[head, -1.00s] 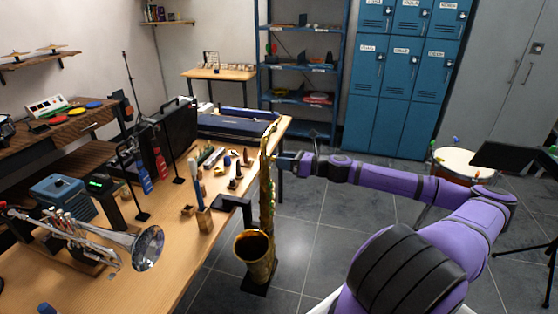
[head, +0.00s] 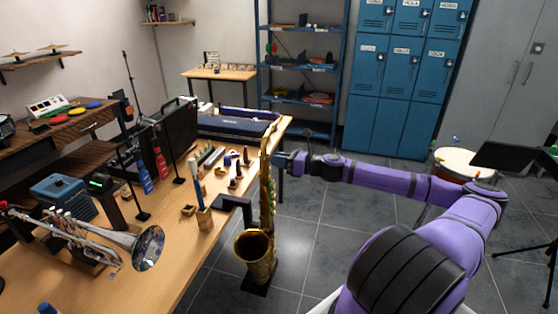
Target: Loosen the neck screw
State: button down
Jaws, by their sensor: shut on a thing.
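A gold saxophone (head: 257,254) stands upright on a dark stand at the right edge of the wooden bench. Its bell faces up and its slim body rises to the neck at the top. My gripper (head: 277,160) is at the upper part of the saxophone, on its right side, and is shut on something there. The neck screw is too small to make out, and the fingertips are partly lost against the saxophone.
The wooden bench (head: 150,285) holds a trumpet (head: 75,240), a blue box (head: 66,196), a small block with a blue-handled tool (head: 204,215), and several small items. Open floor lies right of the saxophone. A drum (head: 463,164) and blue lockers (head: 400,80) stand behind.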

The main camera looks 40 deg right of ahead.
jog(key=shift+n, duration=0.3)
jog(key=n, duration=2.6)
jog(key=shift+s+f, duration=0.1)
jog(key=shift+f, duration=0.05)
dwell(0.4)
jog(key=c, duration=1)
grip_release()
jog(key=v, duration=1)
jog(key=shift+s+d, duration=0.25)
jog(key=shift+s, duration=0.05)
